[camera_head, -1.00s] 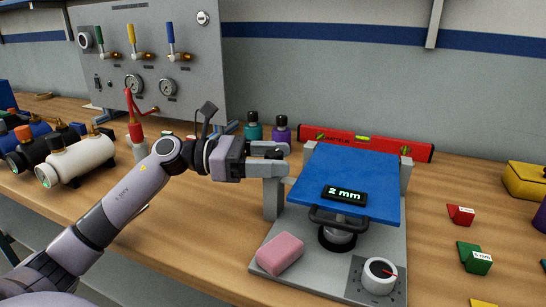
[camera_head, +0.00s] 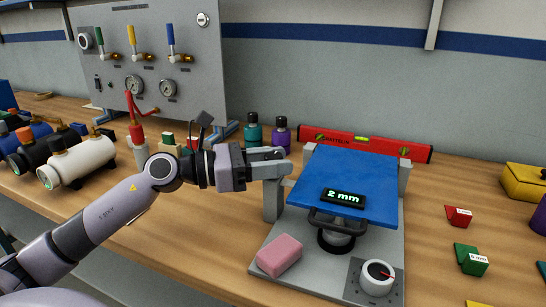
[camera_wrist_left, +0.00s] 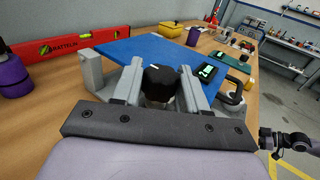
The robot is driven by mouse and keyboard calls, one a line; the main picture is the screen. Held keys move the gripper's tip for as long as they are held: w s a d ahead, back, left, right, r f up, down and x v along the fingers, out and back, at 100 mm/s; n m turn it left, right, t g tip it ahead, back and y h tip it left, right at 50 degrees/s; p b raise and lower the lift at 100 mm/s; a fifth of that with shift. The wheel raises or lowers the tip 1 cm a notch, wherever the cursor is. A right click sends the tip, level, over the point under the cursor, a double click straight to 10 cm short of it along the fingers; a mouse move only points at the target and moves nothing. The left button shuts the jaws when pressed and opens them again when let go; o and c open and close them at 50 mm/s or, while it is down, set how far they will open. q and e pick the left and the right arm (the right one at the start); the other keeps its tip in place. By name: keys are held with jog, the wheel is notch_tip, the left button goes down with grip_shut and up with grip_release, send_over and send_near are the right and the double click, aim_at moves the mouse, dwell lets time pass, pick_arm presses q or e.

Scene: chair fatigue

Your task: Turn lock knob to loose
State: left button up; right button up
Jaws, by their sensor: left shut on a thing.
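The black lock knob (camera_wrist_left: 160,82) with a pale mark on top sits at the left side of the test fixture, beside the blue tilting plate (camera_head: 345,180). My left gripper (camera_head: 278,162) is shut on this knob; the left wrist view shows one finger on each side of it. The knob is hidden by the gripper in the head view. The blue plate carries a display (camera_head: 343,197) reading 2 mm. A small, dark arm end (camera_wrist_left: 285,140), likely my right gripper, shows at the right edge of the left wrist view; its jaws are too small to read.
A red level (camera_head: 370,146) and two bottles stand behind. Coloured blocks (camera_head: 471,260) lie to the right.

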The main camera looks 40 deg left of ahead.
pick_arm(q)
jog(key=o, duration=0.9)
jog(key=shift+o, duration=0.2)
jog(key=shift+s+a, duration=0.1)
jog(key=shift+s+a+f+b, duration=0.15)
jog(key=shift+s+a+b, duration=0.2)
jog(key=shift+s+a, duration=0.1)
jog(key=shift+b+v, duration=0.7)
jog(key=shift+v, duration=2.1)
